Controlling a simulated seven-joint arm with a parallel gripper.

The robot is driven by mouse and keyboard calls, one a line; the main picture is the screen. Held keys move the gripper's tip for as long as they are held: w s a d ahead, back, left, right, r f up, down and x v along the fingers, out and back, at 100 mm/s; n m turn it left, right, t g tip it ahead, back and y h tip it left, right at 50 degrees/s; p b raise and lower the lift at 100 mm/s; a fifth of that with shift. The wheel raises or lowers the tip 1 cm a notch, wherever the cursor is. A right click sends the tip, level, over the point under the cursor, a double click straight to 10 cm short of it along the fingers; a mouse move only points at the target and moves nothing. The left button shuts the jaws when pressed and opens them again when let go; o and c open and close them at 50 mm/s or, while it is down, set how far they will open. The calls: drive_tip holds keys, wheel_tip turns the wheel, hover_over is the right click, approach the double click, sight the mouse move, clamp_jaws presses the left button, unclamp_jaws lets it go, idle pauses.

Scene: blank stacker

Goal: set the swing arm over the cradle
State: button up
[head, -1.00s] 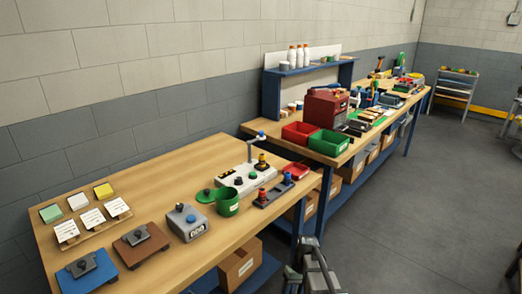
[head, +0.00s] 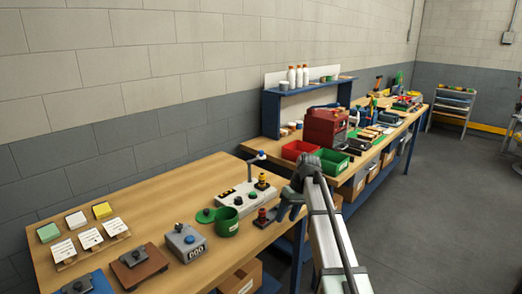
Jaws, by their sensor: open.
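The pale grey stacker base (head: 232,206) stands on the wooden bench, left of my gripper. Dark fittings, a green knob and a yellow-and-black part (head: 262,182) sit on the base. I cannot tell which fitting is the cradle. My gripper (head: 287,213) is open at the bench's right edge, right of the base and apart from the swing arm. It seems empty. It hides part of the small parts behind it.
A green cup (head: 227,222), a red-topped part (head: 262,218) and a grey box with a blue button (head: 186,243) stand in front of the base. Red (head: 299,149) and green bins are on the far bench. The bench's back left is clear.

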drive_tip(key=w+a+r+n+t+h, duration=0.15)
drive_tip(key=w+a+r, duration=0.25)
drive_tip(key=w+r, duration=1.05)
drive_tip(key=w+a+r+h, duration=0.2)
drive_tip(key=w+a+r, duration=0.2)
drive_tip(key=w+r, duration=1.05)
drive_tip(key=w+f, duration=0.1)
drive_tip(key=f, duration=0.4)
drive_tip(key=w+f, duration=0.1)
drive_tip(key=f, duration=0.5)
drive_tip(key=w+f, duration=0.1)
drive_tip(key=f, duration=0.5)
drive_tip(key=shift+w+a, duration=0.1)
drive_tip(key=shift+w, duration=0.05)
drive_tip(key=shift+c, duration=0.4)
clamp_jaws()
